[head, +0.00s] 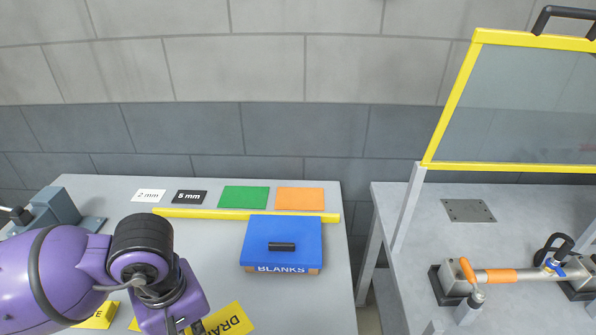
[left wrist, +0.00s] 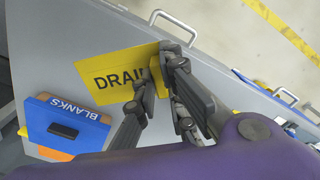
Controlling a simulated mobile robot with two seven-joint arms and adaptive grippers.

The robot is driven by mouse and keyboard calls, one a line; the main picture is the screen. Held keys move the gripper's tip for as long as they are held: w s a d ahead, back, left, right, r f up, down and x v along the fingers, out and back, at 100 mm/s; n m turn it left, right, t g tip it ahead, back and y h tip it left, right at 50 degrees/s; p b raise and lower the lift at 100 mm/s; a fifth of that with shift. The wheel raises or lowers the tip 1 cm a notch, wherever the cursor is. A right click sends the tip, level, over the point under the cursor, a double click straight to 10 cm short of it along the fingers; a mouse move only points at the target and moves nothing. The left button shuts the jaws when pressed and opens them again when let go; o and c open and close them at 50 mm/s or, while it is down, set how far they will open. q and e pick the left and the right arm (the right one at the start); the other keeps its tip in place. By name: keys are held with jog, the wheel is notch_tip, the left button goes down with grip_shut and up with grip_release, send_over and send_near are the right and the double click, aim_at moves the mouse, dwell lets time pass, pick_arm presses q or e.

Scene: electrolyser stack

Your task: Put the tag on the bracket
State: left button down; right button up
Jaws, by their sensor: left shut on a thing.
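My left gripper (left wrist: 158,78) is shut, and a small yellow piece shows between its fingertips. I take this piece for the tag, but the fingers hide most of it. Right behind the fingertips is a yellow card (left wrist: 108,72) reading "DRAI", its last letter covered. In the head view this card (head: 228,321) shows at the bottom edge beside my left wrist, and my gripper's fingertips are out of frame. I cannot tell how far the fingers are above the card. I cannot pick out the bracket with certainty in either view. My right gripper is not in view.
A blue "BLANKS" box (head: 298,237) with a black handle stands on the left bench, behind it a yellow strip (head: 190,213) and several coloured cards. A gap separates the right bench, which holds an orange-handled fitting (head: 487,275) and a yellow-framed clear screen (head: 520,105).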

aim_at(204, 326)
pick_arm(q)
jog(key=w+r+m, duration=0.1)
jog(key=m, duration=0.1)
jog(key=w+r+m, duration=0.1)
jog(key=m, duration=0.1)
jog(key=w+r+m, duration=0.1)
jog(key=m, duration=0.1)
jog(key=shift+w+d+r+p, duration=0.1)
jog(key=shift+w+d+p, duration=0.15)
jog(key=shift+d+p, duration=0.15)
jog(key=w+r+m, duration=0.1)
jog(key=w+r, duration=0.2)
jog(key=r, duration=0.2)
jog(key=shift+w+d+p, duration=0.35)
jog(key=shift+d, duration=0.1)
pick_arm(e)
jog(key=shift+w+a+r, duration=0.15)
jog(key=shift+w+r, duration=0.05)
jog(key=shift+r, duration=0.3)
jog(key=shift+w+a+r, duration=0.1)
jog(key=shift+w+r, duration=0.05)
jog(key=shift+r, duration=0.35)
pick_arm(q)
jog(key=shift+f, duration=0.1)
